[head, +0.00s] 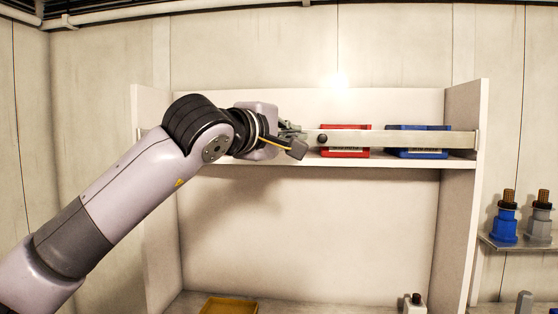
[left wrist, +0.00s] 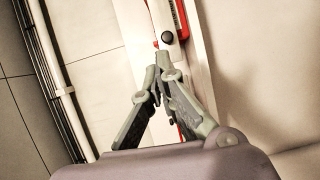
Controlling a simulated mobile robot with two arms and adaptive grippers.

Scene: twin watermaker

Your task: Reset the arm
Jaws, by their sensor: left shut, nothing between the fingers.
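My left arm reaches in from the left in the head view, up to a white shelf unit (head: 459,200). My left gripper (head: 297,140) is in front of the upper shelf, near the metal bar (head: 400,139) that runs along the shelf's front. It also shows in the left wrist view (left wrist: 162,65), with its fingertips together and nothing visible between them. The tips point toward the bar, near a dark round knob (left wrist: 168,38). I cannot tell whether they touch the bar. My right gripper is not in view.
A red box (head: 345,129) and a blue box (head: 418,153) sit behind the bar. Blue (head: 504,226) and grey (head: 539,228) fittings stand on a side ledge at right. The space under the upper shelf is mostly clear.

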